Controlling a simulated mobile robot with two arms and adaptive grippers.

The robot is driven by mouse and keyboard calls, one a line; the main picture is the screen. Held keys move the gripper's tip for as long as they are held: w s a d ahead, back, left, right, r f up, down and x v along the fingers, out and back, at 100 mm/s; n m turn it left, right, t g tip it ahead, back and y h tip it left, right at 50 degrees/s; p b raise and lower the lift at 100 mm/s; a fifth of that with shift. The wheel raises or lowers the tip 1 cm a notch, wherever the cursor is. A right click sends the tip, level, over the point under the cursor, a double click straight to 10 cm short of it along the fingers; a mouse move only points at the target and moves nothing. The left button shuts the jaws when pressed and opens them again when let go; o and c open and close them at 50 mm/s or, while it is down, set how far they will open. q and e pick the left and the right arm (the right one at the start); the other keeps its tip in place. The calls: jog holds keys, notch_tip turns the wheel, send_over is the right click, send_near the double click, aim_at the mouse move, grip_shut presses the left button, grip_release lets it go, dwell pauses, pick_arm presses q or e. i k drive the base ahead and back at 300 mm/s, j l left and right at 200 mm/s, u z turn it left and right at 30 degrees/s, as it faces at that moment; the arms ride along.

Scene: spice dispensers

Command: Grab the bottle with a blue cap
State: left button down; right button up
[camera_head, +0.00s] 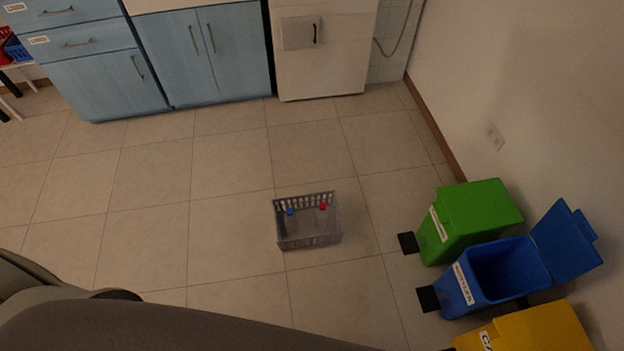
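A clear bottle with a blue cap (290,213) stands upright in the left part of a grey slatted basket (308,241) on the tiled floor. A second clear bottle with a red cap (323,207) stands in the right part of the same basket. The two bottles are apart, and the front wall of the basket partly hides their lower parts. Neither of my grippers shows in the head view. Only dark grey parts of my own body cover the bottom left.
A green bin (470,216), an open blue bin (503,272) and a yellow bin (540,330) line the right wall. Blue cabinets (100,85) and a white appliance (320,70) stand at the back. The floor (150,190) around the basket is clear.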

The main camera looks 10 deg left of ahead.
aim_at(291, 220)
jog(key=u, duration=0.7)
